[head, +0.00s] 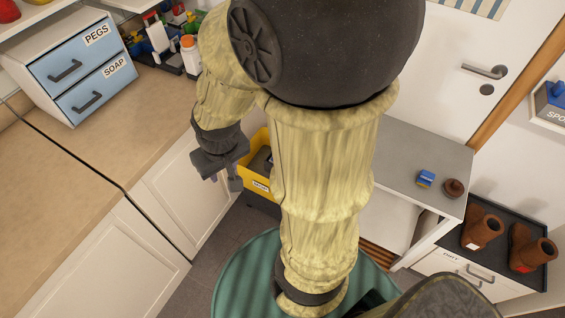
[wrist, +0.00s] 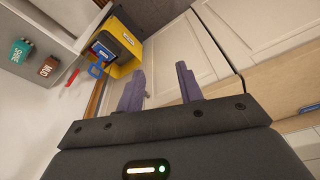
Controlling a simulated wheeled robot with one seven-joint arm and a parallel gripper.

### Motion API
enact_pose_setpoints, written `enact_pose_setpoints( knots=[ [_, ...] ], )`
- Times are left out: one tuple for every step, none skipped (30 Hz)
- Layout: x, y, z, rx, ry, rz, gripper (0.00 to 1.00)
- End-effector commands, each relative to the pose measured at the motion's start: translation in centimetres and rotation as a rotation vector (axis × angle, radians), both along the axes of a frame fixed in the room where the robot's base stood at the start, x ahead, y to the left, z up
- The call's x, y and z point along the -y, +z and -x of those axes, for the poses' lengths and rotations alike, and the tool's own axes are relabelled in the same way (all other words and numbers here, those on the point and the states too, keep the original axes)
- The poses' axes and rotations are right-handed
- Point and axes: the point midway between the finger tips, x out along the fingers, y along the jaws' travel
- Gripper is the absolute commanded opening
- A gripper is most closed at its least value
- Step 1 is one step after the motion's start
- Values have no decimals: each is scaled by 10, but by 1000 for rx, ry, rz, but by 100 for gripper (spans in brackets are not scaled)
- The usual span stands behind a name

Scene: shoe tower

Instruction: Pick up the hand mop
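I cannot pick out the hand mop with certainty in either view. A yellow bin (head: 254,187) with a dark inside stands on the floor just beyond my gripper (head: 224,182) in the head view. In the wrist view the bin (wrist: 124,27) is at the upper left, with a blue looped item (wrist: 96,70) and a red item (wrist: 72,77) near it; I cannot tell whether these are in it or beside it. My gripper (wrist: 162,76) is open, its two fingers apart with nothing between them.
Wooden-topped white cabinets (head: 90,255) line the left, with a blue-fronted drawer box (head: 88,68) and bottles (head: 190,52) on top. A grey-topped bench (head: 405,160) holds a small blue item (head: 426,178) and a brown one. Brown boots (head: 482,231) stand on a dark tray at right.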

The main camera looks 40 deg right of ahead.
Motion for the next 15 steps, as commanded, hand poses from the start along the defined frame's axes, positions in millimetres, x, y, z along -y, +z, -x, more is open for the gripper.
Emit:
enact_pose_setpoints(
  knots=[
    [0,0,0,0,0,0,43],
    [0,-1,-1,1,-2,0,43],
    [0,-3,-2,5,-5,-3,43],
    [0,-7,-4,9,-12,-6,43],
    [-1,-11,-7,14,-20,-10,43],
    [-1,-18,-12,27,-35,-17,43],
    [-2,-26,-18,38,-50,-23,43],
    [-2,-34,-24,53,-70,-31,43],
    [-2,-47,-34,77,-100,-41,43],
    [-2,-58,-42,96,-128,-50,43],
    [-1,-70,-51,119,-159,-58,43],
    [1,-86,-63,152,-203,-67,43],
    [3,-99,-73,179,-239,-72,43],
    [6,-113,-83,208,-277,-76,43],
    [11,-130,-94,245,-327,-76,43]
  ],
)
